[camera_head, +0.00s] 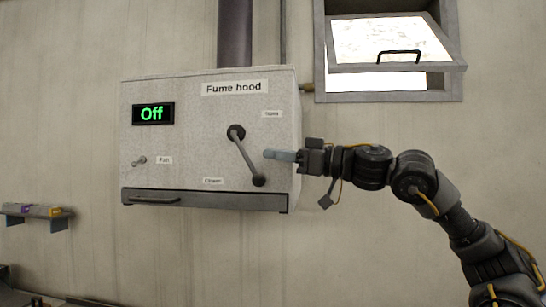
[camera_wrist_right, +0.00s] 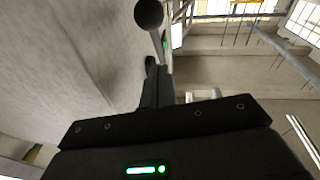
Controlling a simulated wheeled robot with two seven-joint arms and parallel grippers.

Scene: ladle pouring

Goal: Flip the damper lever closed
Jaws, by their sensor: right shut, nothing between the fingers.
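The damper lever (camera_head: 246,157) is a grey bar on the front of a pale box labelled "Fume hood" (camera_head: 190,155). It runs from a dark round pivot down and slightly right to a dark knob (camera_head: 259,180). The knob is right of the lower label, which seems to read "Closed" (camera_head: 213,181); a label near "Open" (camera_head: 271,114) sits higher right. My right gripper (camera_head: 268,155) is shut and empty, just right of the lever and above the knob. Whether it touches the lever is unclear. In the right wrist view a dark ball (camera_wrist_right: 148,14), likely the knob, shows beyond the fingers (camera_wrist_right: 158,88).
A display reads "Off" (camera_head: 153,113), with a small fan switch (camera_head: 139,161) below it. A drawer-like strip with a handle (camera_head: 155,200) runs along the hood's bottom. A tilted open window (camera_head: 395,65) is upper right. A small wall shelf (camera_head: 35,213) is at left.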

